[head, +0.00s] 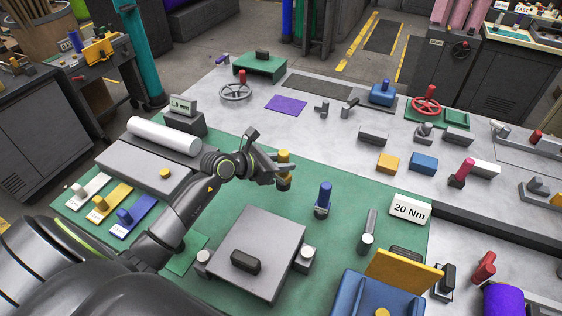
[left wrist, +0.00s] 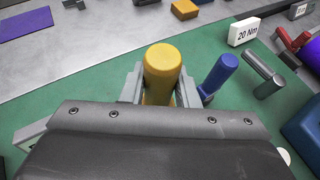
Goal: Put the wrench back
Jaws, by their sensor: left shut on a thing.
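My left gripper (head: 283,170) is shut on a yellow upright handle (head: 285,156) above the green mat (head: 345,190). In the left wrist view the yellow handle (left wrist: 162,72) stands between the two grey fingers (left wrist: 160,88). Its lower end is hidden, so I cannot tell whether it touches the mat or is the wrench. A blue-handled tool (head: 325,195) stands upright to its right. A grey-handled tool (head: 369,230) stands farther right, near the "20 Nm" sign (head: 410,208). My right gripper is not in view.
A grey box with a black knob (head: 262,235) lies in front of the gripper. White, yellow and blue plates (head: 112,203) lie at the left, below a grey slab (head: 140,170) and white roll (head: 163,136). A blue bin (head: 350,290) stands at the front right.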

